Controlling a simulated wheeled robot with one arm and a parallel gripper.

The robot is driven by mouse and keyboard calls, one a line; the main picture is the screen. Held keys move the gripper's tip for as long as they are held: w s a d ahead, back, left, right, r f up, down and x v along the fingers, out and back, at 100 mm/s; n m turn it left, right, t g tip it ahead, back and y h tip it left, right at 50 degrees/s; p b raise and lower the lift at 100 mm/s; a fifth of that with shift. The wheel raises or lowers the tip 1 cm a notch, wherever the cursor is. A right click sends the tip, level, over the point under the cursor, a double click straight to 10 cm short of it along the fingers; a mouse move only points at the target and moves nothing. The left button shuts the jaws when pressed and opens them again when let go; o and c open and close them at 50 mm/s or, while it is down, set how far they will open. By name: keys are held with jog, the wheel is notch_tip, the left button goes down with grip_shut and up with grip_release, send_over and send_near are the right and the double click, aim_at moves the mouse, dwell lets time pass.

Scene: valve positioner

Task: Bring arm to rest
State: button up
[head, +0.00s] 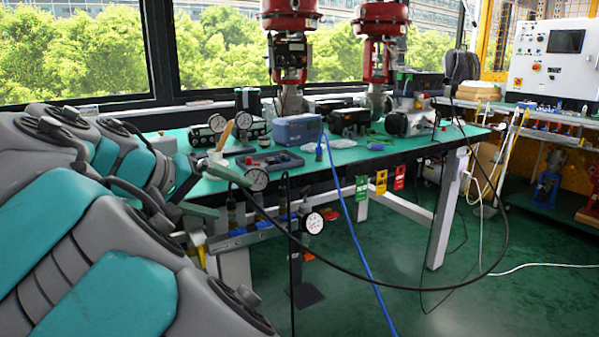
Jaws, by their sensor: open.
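My teal and grey arm (90,215) fills the left side of the head view, folded, with its far end by the left end of the green workbench (400,151). My gripper (212,190) appears at that end, small and partly hidden by the arm. It looks open, with nothing visible between its fingers. Its exact gap to the bench edge and the dial gauge (256,180) beside it is hard to tell.
Two red-topped valves (290,20) (381,20), a blue-grey box (297,130) and a tray (270,162) stand on the bench. A black hose (400,268) and a blue hose (352,220) hang in front. A white control panel (550,60) stands right.

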jog(key=s+d+f+m+g, duration=0.1)
jog(key=d+f+m+g, duration=0.2)
jog(key=d, duration=1.4)
jog(key=s+d+f+g+y+p, duration=0.1)
jog(key=s+d+f+g, duration=0.45)
jog(key=d, duration=0.55)
jog(key=s+f+y, duration=0.2)
jog(key=s+f, duration=0.3)
jog(key=s, duration=0.3)
jog(key=s+f+g+y, duration=0.1)
jog(key=s+f+y, duration=0.1)
jog(key=s+f, duration=0.4)
jog(key=s+f+g+y+p, duration=0.1)
jog(key=s+f, duration=0.4)
jog(key=s, duration=0.6)
jog(key=shift+s+d+f+y, duration=0.2)
jog(key=shift+d+y, duration=0.1)
jog(key=shift+y, duration=0.4)
